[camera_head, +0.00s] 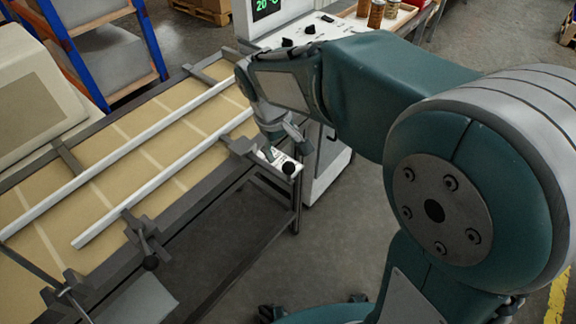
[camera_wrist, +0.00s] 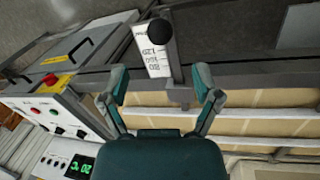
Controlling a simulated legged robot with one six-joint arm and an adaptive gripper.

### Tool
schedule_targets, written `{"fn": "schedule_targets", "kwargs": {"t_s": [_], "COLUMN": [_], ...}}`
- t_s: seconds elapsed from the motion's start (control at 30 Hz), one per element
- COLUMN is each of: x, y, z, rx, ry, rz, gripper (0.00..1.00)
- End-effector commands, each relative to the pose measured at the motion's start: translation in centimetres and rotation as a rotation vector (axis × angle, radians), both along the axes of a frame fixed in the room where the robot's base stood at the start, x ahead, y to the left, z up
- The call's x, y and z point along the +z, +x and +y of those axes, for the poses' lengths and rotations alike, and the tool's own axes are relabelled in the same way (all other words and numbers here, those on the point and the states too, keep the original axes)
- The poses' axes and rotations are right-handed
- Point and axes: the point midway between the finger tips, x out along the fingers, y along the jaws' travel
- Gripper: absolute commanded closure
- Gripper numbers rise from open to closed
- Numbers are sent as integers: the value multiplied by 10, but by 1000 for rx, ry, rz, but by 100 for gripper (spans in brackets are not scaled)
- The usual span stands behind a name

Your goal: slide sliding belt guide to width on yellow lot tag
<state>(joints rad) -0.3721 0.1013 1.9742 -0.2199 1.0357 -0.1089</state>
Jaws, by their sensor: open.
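The sliding belt guide is the nearer white rail (camera_head: 165,178) over the tan belt (camera_head: 120,205). A bar with a black knob (camera_head: 289,168) stands at its far end; the knob also shows in the wrist view (camera_wrist: 159,31). A white width scale (camera_wrist: 156,62) with 120, 100 and 80 lies beside the bar. My gripper (camera_wrist: 161,82) is open, its fingers apart on either side of the bar's line, with nothing between the tips that I can tell is held. In the head view my gripper (camera_head: 283,143) is just above the scale. I cannot make out a lot tag.
The other white rail (camera_head: 110,160) runs along the belt's far side. A second clamp with a dark knob (camera_head: 150,262) stands on the near edge. A control cabinet (camera_wrist: 45,105) with a red button and yellow label (camera_wrist: 62,82) stands close by. Open floor (camera_head: 300,245) lies in front.

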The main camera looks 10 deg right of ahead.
Motion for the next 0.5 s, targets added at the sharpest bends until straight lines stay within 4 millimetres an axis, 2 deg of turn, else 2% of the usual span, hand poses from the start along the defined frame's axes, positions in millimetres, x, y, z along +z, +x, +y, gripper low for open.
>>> {"fn": "schedule_targets", "kwargs": {"t_s": [0.1, 0.3, 0.5], "x": [-24, -59, -81], "y": [2, 6, 8], "z": [-4, -9, -13], "rx": [-1, -3, -1], "ry": [-2, -1, 0], "rz": [5, 3, 1], "gripper": [19, 19, 19]}}
